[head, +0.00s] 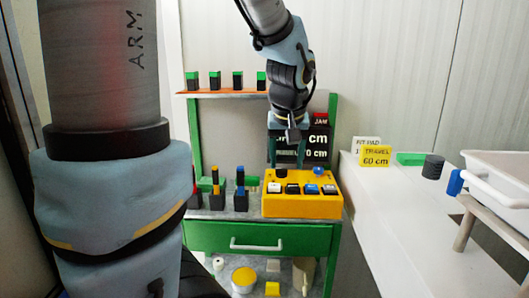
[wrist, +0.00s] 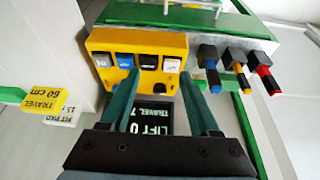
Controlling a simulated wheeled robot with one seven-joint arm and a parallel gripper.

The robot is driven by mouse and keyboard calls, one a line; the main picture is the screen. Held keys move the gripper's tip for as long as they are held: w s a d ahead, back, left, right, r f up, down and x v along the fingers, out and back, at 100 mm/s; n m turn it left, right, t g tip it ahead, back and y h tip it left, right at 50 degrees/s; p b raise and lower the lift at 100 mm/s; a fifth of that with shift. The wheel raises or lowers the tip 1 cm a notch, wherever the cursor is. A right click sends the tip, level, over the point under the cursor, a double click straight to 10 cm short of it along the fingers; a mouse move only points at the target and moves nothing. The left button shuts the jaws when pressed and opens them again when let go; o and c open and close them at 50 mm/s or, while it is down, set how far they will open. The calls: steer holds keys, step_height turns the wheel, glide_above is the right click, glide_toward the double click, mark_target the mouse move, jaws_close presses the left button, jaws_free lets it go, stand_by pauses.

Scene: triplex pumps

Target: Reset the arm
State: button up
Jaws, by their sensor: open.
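My gripper (head: 287,163) hangs at the upper middle of the head view, in front of the dark display panel (head: 319,140) and above the yellow control box (head: 302,207). In the wrist view its two dark green fingers (wrist: 160,78) are spread apart with nothing between them. The yellow box (wrist: 104,42) lies beyond the fingertips, with white, blue and black buttons on it. The display (wrist: 154,117) shows between the fingers, with "LIFT 0" readable and the rest partly hidden. I cannot tell the exact gap between fingertips and box.
A green workbench (head: 262,237) carries the box and several dark blocks with coloured pegs. A shelf (head: 225,94) above holds green-topped blocks. At right, a white table (head: 385,205) holds a yellow "TRAVEL 60 cm" sign (head: 375,156), a dark cylinder (head: 433,166) and a white tray (head: 500,165).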

steer(key=s+a+f+g, duration=0.3)
steer(key=s+a+f, duration=0.5)
steer(key=a+f, duration=0.3)
steer(key=shift+s+a, duration=0.3)
steer(key=shift+a, duration=0.15)
stand_by(0.7)
